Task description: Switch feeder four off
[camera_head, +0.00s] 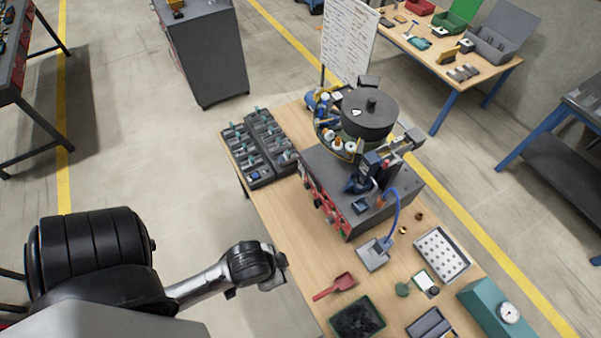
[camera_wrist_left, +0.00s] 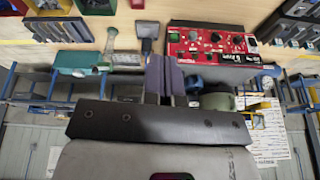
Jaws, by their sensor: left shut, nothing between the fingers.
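The bowl feeder (camera_head: 370,118) stands on the wooden table, with a dark round bowl on a dark box base (camera_head: 345,180). A red control panel (camera_head: 312,200) is on the base's left side. In the left wrist view the red panel (camera_wrist_left: 212,42) shows a row of knobs and buttons; their settings and any feeder number are too small to read. My left gripper (camera_head: 274,284) is near the table's left edge, apart from the panel. Its fingers (camera_wrist_left: 166,76) are shut and empty, appearing below the panel's left end in the wrist view. My right gripper is not in view.
Dark trays of small parts (camera_head: 259,148) lie left of the feeder. A red scoop (camera_head: 335,286), a black-filled tray (camera_head: 357,318), a small scale (camera_head: 374,254), a perforated tray (camera_head: 442,255) and a teal box with a dial (camera_head: 488,308) lie in front.

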